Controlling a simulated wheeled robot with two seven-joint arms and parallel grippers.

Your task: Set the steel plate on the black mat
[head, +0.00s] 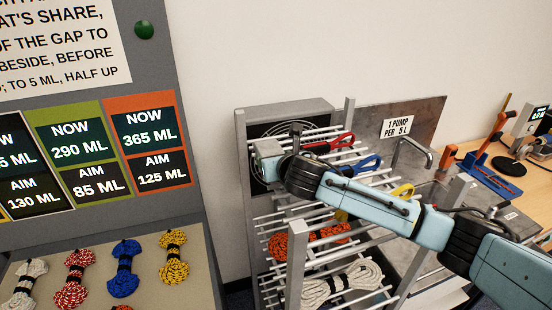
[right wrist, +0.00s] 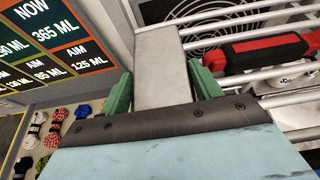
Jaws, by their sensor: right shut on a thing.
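My right gripper (right wrist: 162,92) shows in the right wrist view with its green fingers on either side of a flat grey piece, the steel plate (right wrist: 162,65). The fingers are shut on its two edges. In the head view my right arm reaches in from the right, and its gripper (head: 266,160) is in front of the upper left part of a metal rack. My left gripper is not in view.
The rack (head: 293,300) has light rods and holds coiled ropes and coloured-handled tools close around my right gripper. A metal sink panel with a tap (head: 412,150) stands behind. A wooden bench (head: 470,150) is at right. A sign board (head: 90,95) and rope coils (head: 124,268) are at left.

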